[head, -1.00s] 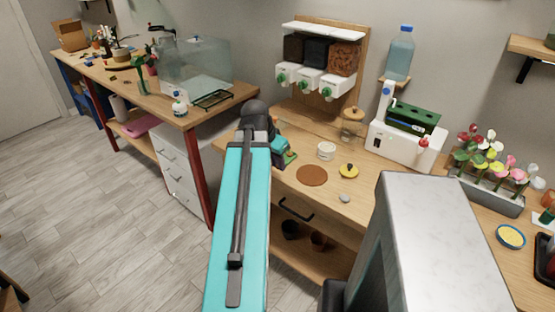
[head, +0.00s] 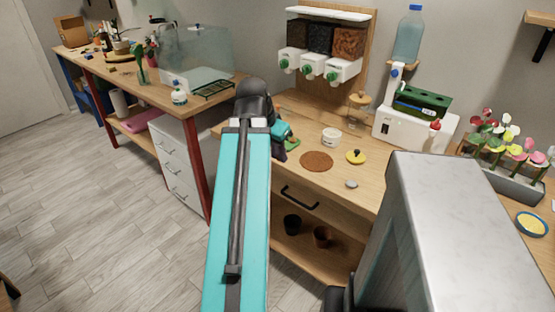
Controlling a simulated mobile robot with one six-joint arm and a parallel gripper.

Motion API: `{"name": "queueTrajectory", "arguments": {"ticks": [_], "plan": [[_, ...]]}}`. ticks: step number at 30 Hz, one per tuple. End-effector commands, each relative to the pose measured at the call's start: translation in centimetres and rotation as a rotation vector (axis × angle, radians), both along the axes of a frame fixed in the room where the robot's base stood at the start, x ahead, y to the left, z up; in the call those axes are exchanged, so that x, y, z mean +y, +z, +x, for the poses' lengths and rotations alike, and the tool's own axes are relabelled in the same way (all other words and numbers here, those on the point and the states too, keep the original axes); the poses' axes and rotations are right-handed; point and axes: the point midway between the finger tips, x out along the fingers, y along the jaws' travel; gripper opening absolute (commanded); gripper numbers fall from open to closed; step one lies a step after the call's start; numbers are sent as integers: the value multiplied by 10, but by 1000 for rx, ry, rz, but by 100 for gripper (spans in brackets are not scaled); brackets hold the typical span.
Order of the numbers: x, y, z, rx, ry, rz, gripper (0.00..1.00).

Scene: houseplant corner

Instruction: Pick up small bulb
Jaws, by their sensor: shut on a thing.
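My gripper (head: 281,142) is partly in view beyond the dark joint of my teal arm, over the left part of the wooden bench (head: 357,200). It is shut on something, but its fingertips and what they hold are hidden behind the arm. A small green piece (head: 293,145) shows beside it; I cannot tell whether it touches the gripper. I cannot make out a small bulb for certain. A small grey, rounded thing (head: 351,184) lies near the bench's front edge, apart from the gripper.
Dispensers (head: 316,68) stand behind. A glass tank (head: 197,62) stands on the left bench. Flowers (head: 510,150) are at right.

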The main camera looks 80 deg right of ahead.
Motion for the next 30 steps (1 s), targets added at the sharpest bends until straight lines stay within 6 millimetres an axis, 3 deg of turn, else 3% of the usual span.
{"name": "queueTrajectory", "arguments": {"ticks": [12, 30], "plan": [[14, -1, -1, 0, 0, 0, 0], [15, 1, -1, -1, 0, 0, 0]]}}
